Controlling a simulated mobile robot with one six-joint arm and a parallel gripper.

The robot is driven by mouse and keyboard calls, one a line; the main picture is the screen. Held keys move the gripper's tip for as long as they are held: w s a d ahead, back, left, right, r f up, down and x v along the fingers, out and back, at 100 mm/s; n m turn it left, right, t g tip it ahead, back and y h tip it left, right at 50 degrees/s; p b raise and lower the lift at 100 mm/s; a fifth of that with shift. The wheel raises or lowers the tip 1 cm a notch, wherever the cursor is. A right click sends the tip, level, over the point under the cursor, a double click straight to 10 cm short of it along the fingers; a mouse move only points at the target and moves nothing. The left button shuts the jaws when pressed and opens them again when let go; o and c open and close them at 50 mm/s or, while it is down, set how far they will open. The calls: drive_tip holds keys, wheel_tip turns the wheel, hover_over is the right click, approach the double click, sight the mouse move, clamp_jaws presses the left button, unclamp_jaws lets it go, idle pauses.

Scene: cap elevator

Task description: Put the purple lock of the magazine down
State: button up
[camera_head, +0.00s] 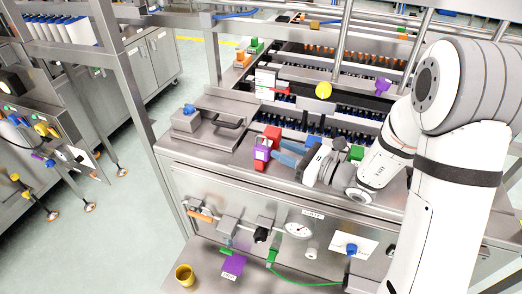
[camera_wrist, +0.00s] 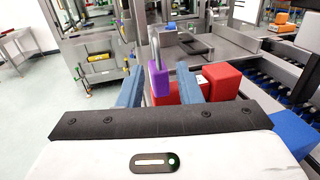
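In the wrist view, the lock shows in the gap between the fingers (camera_wrist: 159,85), with space on both sides. I cannot tell whether the fingertips reach around it. A second purple piece (camera_head: 383,86) sits farther back on the machine.
A steel box with a black handle (camera_head: 228,124) lies behind left.

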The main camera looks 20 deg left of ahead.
sight(261, 146)
drive_tip(key=p+x, duration=0.1)
drive_tip(key=x, duration=0.3)
drive_tip(key=r+p+x, duration=0.1)
drive_tip(key=x, duration=0.1)
drive_tip(key=shift+a+p, duration=0.3)
drive_tip(key=shift+a, duration=0.05)
drive_tip(key=shift+w+a+f, duration=0.1)
drive_tip(key=shift+w+a, duration=0.05)
drive_tip(key=shift+a, duration=0.2)
clamp_jaws()
